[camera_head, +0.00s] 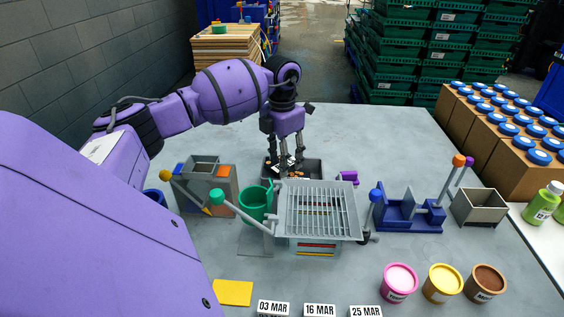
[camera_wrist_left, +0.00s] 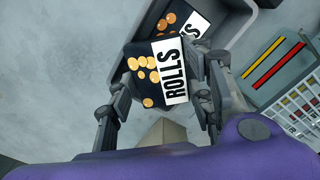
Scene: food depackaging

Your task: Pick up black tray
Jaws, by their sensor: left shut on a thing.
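A black tray (camera_wrist_left: 134,88) with round golden rolls and a white "ROLLS" label sits between the two fingers of my left gripper (camera_wrist_left: 160,80) in the left wrist view. The gripper is shut on it. A second black ROLLS tray (camera_wrist_left: 173,14) lies just beyond it, in a dark grey bin (camera_wrist_left: 238,25). In the head view my left gripper (camera_head: 286,158) points down at the dark grey bin (camera_head: 318,167), behind the wire rack. The held tray is small and mostly hidden by the fingers there. My right gripper is not in view.
A grey wire rack (camera_head: 318,212) stands right in front of the bin, with a green cup (camera_head: 254,203) to its left. A blue fixture (camera_head: 408,212) stands to the right. Pink, yellow and brown tubs (camera_head: 442,283) stand front right. The table behind the bin is clear.

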